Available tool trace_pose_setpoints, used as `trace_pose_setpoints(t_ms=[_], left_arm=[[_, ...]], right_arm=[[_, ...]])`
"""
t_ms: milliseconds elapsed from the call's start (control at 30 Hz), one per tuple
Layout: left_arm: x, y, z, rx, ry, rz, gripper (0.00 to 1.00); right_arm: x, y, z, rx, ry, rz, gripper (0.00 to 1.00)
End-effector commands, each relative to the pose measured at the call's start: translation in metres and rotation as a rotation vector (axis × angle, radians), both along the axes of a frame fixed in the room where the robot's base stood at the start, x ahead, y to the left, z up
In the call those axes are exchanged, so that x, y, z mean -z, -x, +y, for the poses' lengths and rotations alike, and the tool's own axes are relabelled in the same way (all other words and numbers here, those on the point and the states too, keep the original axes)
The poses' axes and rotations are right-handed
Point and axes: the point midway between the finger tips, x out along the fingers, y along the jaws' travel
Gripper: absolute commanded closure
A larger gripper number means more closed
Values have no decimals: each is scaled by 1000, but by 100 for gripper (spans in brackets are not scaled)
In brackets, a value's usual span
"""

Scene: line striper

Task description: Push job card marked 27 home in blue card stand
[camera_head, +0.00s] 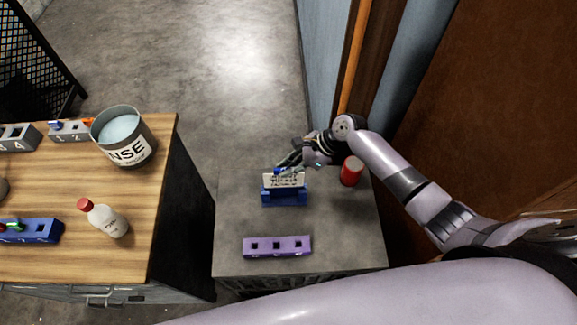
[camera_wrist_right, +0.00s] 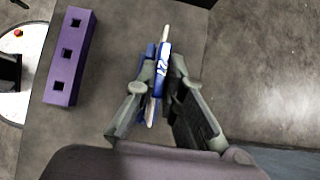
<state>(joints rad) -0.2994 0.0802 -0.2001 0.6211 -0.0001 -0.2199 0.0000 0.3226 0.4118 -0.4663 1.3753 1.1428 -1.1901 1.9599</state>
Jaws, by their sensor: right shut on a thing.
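The white job card (camera_head: 284,180) with dark writing stands upright in the blue card stand (camera_head: 284,197) on the grey worktop. Its number is too small to read in the head view. How deep the card sits in the slot is hidden. My left gripper is not in view.
A purple block (camera_head: 277,246) with three square holes lies in front of the stand. A red can (camera_head: 351,171) stands right of it, near my right forearm. A wooden table (camera_head: 100,262) at left holds a rinse bucket (camera_head: 124,138), a bottle (camera_head: 106,219) and another blue block (camera_head: 30,231).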

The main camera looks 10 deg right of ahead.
Motion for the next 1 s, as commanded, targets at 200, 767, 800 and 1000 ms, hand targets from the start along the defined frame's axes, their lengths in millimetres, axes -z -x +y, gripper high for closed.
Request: trace_pose_setpoints(t_ms=[200,767,800,1000], left_arm=[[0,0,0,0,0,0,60],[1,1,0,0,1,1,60],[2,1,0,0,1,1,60],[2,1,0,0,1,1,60]], right_arm=[[0,0,0,0,0,0,100],[4,0,0,1,0,1,100],[5,0,0,1,0,1,100],[8,0,0,1,0,1,100]])
